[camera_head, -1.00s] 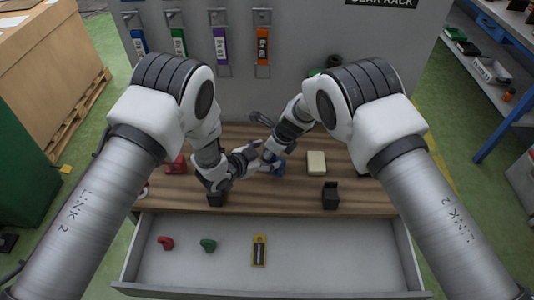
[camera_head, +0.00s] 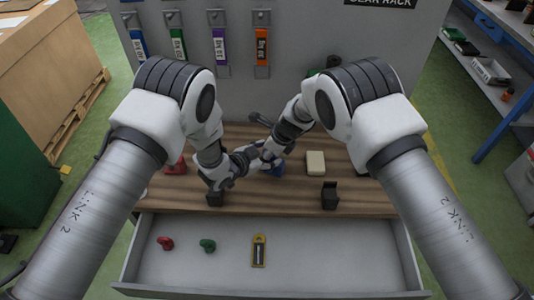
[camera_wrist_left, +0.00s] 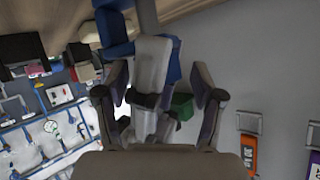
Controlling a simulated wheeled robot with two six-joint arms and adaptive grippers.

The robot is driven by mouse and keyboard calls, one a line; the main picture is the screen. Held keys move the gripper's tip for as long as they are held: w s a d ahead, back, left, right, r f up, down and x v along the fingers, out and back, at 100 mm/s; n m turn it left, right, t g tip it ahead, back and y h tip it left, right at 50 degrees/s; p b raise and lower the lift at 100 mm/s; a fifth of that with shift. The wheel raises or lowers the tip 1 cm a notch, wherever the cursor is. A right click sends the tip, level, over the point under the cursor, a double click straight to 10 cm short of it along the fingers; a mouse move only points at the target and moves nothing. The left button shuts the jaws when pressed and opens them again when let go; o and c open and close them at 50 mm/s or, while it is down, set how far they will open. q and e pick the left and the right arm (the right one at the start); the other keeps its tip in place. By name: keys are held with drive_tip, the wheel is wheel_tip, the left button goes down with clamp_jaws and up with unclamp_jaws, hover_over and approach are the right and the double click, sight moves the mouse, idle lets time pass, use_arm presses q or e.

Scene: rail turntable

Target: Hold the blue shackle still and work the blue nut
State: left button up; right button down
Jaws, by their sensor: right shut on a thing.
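The blue shackle (camera_head: 274,168) is on the wooden bench top in the head view, partly covered by my grippers. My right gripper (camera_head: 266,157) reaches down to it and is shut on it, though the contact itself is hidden. My left gripper (camera_head: 246,158) is close beside the right one, to its left. In the left wrist view my left gripper (camera_wrist_left: 163,103) has its fingers spread apart. A pale grey jointed part, apparently of my right gripper, stands between or beyond them. Blue parts (camera_wrist_left: 115,30) show behind it. I cannot pick out the blue nut.
The open drawer (camera_head: 340,265) in front holds a red shackle (camera_head: 165,243), a green shackle (camera_head: 208,245) and a yellow-and-black item (camera_head: 259,250). A cream block (camera_head: 316,162), a black holder (camera_head: 330,195) and a red object (camera_head: 175,166) stand on the bench. The grey panel rises behind.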

use_arm(q)
drive_tip(key=shift+c, duration=0.2)
idle(0.3)
drive_tip(key=shift+r, duration=2.05)
drive_tip(key=shift+h, duration=0.3)
drive_tip(key=shift+w+m+g+h, duration=0.1)
drive_tip(key=shift+m+g+h, duration=0.25)
drive_tip(key=shift+m, duration=0.25)
drive_tip(key=m+g, duration=0.1)
drive_tip(key=m+g+h, duration=0.1)
drive_tip(key=m+g, duration=0.1)
drive_tip(key=m+g+h, duration=0.1)
drive_tip(key=shift+w+a+m+g+h, duration=0.15)
drive_tip(key=shift+a+m+g+h, duration=0.15)
drive_tip(key=shift+m, duration=0.1)
drive_tip(key=m+g, duration=0.2)
drive_tip(key=shift+w+m+g+h, duration=0.1)
drive_tip(key=shift+m+g+h, duration=0.25)
drive_tip(key=shift+m, duration=0.05)
drive_tip(key=m+g, duration=0.3)
drive_tip(key=shift+w+f, duration=0.1)
drive_tip(key=shift+w, duration=0.1)
drive_tip(key=shift+g, duration=0.4)
